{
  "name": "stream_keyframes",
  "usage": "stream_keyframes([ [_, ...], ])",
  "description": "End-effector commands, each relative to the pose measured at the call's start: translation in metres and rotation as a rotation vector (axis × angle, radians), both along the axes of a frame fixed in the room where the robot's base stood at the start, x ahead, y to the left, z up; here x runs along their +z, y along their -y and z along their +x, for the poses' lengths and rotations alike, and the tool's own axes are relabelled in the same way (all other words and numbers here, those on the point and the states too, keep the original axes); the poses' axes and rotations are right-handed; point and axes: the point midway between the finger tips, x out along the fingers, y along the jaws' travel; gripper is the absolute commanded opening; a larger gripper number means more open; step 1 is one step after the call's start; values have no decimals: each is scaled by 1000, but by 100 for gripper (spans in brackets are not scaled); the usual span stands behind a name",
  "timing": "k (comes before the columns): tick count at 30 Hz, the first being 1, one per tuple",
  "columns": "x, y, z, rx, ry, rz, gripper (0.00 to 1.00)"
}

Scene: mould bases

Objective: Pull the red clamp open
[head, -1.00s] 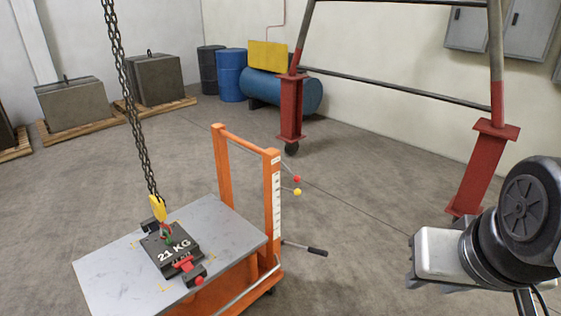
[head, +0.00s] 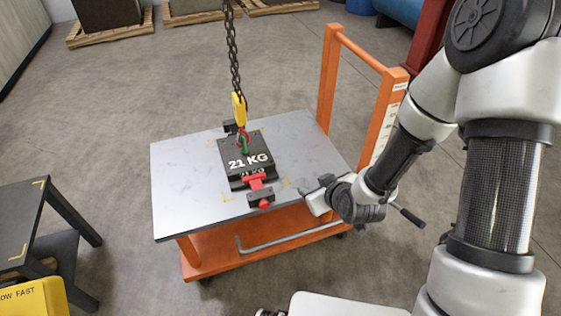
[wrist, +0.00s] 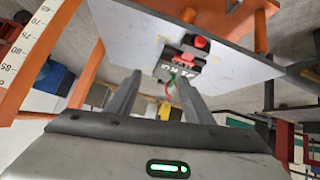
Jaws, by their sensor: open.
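The red clamp (head: 256,182) sits at the front edge of the black 21 KG mould base (head: 247,160), next to a dark block with a red knob (head: 264,203). In the wrist view the red clamp (wrist: 193,61) shows upside down beyond my fingers. My gripper (head: 308,192) is open and empty, to the right of the clamp near the table's right edge, apart from it. Its two fingers (wrist: 157,88) point toward the mould base in the wrist view. A yellow hook (head: 239,108) on a chain hangs at the green and red fitting (head: 243,142) on the mould base.
The mould base stands on the grey top (head: 185,170) of an orange lift cart (head: 363,48). The cart's upright handle frame is at the right back. A dark table (head: 30,205) and a yellow thing (head: 32,301) are at the left.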

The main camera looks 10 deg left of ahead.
Motion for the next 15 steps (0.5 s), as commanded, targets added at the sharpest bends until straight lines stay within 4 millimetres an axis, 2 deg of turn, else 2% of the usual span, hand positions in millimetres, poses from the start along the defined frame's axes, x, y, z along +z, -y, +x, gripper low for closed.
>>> stream_keyframes([
  [1,-44,-15,-12,18,2,40,47],
  [3,-77,-34,-23,33,36,98,47],
  [6,-113,-55,-42,26,84,181,47],
  [10,-143,-70,-64,-16,137,262,47],
  [15,-159,-74,-80,-72,181,314,47],
])
